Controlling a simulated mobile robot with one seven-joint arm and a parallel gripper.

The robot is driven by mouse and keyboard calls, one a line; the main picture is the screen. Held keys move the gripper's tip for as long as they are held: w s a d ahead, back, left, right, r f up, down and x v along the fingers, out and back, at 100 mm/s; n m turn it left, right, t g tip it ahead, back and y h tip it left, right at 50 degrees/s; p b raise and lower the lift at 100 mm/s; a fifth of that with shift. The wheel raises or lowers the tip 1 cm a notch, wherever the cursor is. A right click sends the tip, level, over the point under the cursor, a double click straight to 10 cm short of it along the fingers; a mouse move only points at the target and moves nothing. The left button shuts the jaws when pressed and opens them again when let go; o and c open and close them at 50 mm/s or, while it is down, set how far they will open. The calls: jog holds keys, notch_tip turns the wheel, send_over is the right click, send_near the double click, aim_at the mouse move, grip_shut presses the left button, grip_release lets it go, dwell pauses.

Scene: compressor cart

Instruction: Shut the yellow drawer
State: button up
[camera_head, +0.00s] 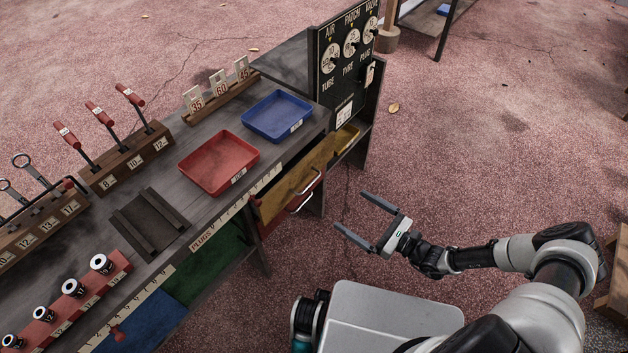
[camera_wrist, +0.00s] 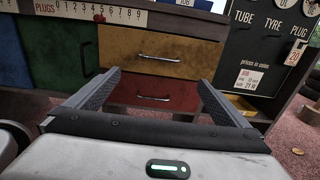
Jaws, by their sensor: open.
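The yellow drawer (camera_head: 288,190) is in the cart's right end, below the worktop, with a metal bar handle. In the wrist view the yellow drawer front (camera_wrist: 195,52) fills the upper middle, above a red drawer (camera_wrist: 128,92). The yellow front looks wider than the red one and seems to stand out a little; I cannot tell how far. My gripper (camera_head: 350,210) is open and empty, in the air to the right of the drawers and apart from them. In the wrist view my gripper's fingertips (camera_wrist: 160,78) point at the drawer fronts, partly covering the red one.
Green (camera_head: 213,262) and blue (camera_head: 160,312) panels lie left of the drawers. A black gauge board (camera_head: 345,70) rises at the cart's right end. Red (camera_head: 220,163) and blue (camera_head: 277,116) trays sit on top. The floor between gripper and cart is clear.

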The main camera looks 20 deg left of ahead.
aim_at(310, 184)
jog(key=b+x, duration=0.2)
jog(key=x, duration=1.5)
jog(key=shift+w+a, duration=0.1)
jog(key=shift+a, duration=0.1)
jog(key=c, duration=1.2)
jog(key=shift+a, duration=0.1)
